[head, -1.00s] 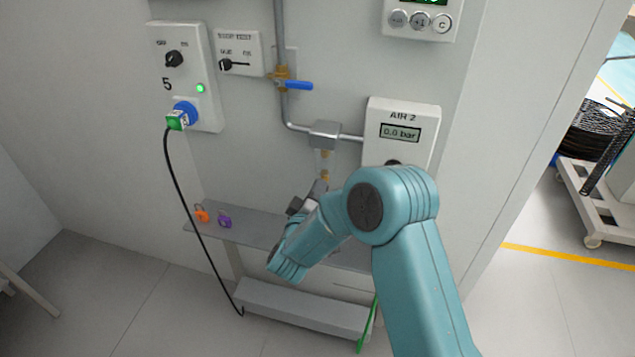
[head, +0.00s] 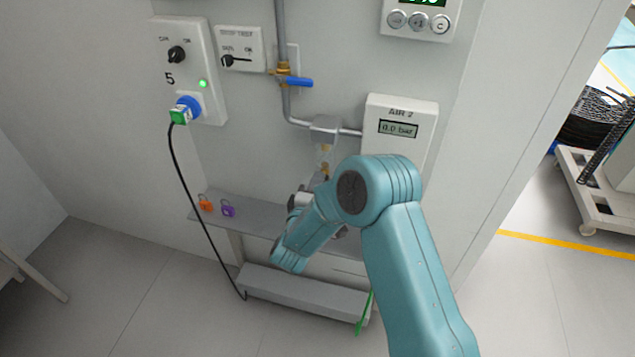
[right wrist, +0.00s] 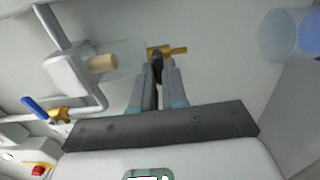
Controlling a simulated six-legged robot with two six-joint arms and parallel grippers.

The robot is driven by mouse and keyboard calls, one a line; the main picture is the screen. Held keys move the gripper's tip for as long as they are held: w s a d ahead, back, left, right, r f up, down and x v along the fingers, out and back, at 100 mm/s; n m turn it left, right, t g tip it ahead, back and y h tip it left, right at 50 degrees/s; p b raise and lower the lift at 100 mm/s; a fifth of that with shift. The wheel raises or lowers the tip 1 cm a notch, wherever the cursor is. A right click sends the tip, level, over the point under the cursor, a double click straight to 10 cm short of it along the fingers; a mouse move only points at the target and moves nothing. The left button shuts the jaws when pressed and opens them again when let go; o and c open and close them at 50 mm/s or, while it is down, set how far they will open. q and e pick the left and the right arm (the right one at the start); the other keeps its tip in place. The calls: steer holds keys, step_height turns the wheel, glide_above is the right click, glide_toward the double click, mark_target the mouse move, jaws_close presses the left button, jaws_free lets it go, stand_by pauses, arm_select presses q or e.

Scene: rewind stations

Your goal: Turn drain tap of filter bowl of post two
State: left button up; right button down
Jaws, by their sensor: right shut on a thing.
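The filter unit (head: 326,126) sits on the grey pipe, with a clear bowl (head: 324,155) hanging under it. A brass drain tap (head: 325,171) is at the bowl's lower end, just above my right gripper (head: 322,182). In the right wrist view the filter body (right wrist: 75,70) and clear bowl (right wrist: 122,58) lie sideways. The brass tap (right wrist: 178,49) lies at the fingertips of my right gripper (right wrist: 158,60). Its fingers are close together, shut on the tap's dark part between them. My right arm hides part of the wall. My left gripper is not in view.
An AIR 2 box (head: 399,130) reading 0.0 bar is right of the filter. A blue-handled valve (head: 298,81) is on the pipe above. A shelf (head: 262,220) below holds an orange padlock (head: 205,204) and a purple padlock (head: 228,208). A black cable (head: 190,190) hangs left.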

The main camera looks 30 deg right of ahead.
stand_by(0.3)
steer(key=c, duration=1.2)
jaws_free()
steer(key=shift+o, duration=0.2)
steer(key=v, duration=1.6)
steer(key=shift+s+b, duration=0.2)
steer(key=shift+b, duration=0.25)
